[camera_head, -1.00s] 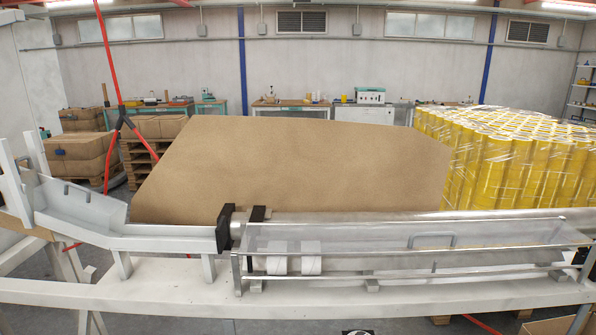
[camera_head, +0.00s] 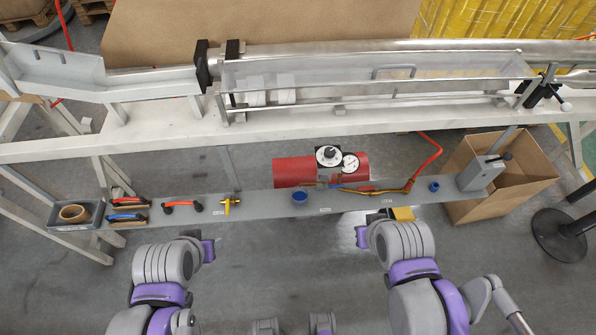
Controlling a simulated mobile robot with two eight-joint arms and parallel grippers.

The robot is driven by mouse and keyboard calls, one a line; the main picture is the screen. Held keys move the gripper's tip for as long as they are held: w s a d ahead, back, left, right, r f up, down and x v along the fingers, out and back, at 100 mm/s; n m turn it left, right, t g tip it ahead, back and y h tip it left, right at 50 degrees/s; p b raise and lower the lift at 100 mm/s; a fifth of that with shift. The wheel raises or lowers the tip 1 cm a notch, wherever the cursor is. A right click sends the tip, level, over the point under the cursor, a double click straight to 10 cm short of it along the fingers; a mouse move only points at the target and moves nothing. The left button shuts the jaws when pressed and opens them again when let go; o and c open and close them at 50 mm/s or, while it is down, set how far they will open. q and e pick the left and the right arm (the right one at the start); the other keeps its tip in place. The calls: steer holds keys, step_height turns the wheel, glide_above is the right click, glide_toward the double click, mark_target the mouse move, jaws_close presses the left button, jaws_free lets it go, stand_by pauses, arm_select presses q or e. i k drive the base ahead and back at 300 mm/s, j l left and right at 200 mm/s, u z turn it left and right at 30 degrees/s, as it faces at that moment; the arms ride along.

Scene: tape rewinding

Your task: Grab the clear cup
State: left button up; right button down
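I cannot make out a clear cup in the head view. A clear cover (camera_head: 345,78) with a grey handle lies along the machine's metal roller, and white tape rolls (camera_head: 286,88) sit at its left part. My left gripper (camera_head: 208,250) is at the lower left, in front of the grey shelf and apart from it. My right gripper (camera_head: 362,237) is in front of the shelf, near a yellow block (camera_head: 403,213). The fingers of both grippers are too small and turned away to tell whether they are open or shut. Nothing is visibly held.
The narrow grey shelf (camera_head: 262,204) carries red- and blue-handled tools (camera_head: 182,206), a yellow valve (camera_head: 229,202) and blue caps (camera_head: 300,197). A grey bin with a tape roll (camera_head: 73,213) stands at its left. A red tank (camera_head: 290,172) and an open cardboard box (camera_head: 520,165) are behind it.

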mark_target(299, 196)
steer(key=u, duration=1.05)
steer(key=l+u, duration=0.15)
steer(key=u, duration=0.25)
steer(key=k+l+u, duration=0.15)
steer(key=u, duration=0.25)
steer(key=k+l+u, duration=0.1)
steer(key=u, duration=0.3)
steer(key=k+l, duration=0.35)
steer(key=k, duration=0.15)
steer(key=k+l, duration=0.3)
steer(key=k, duration=0.15)
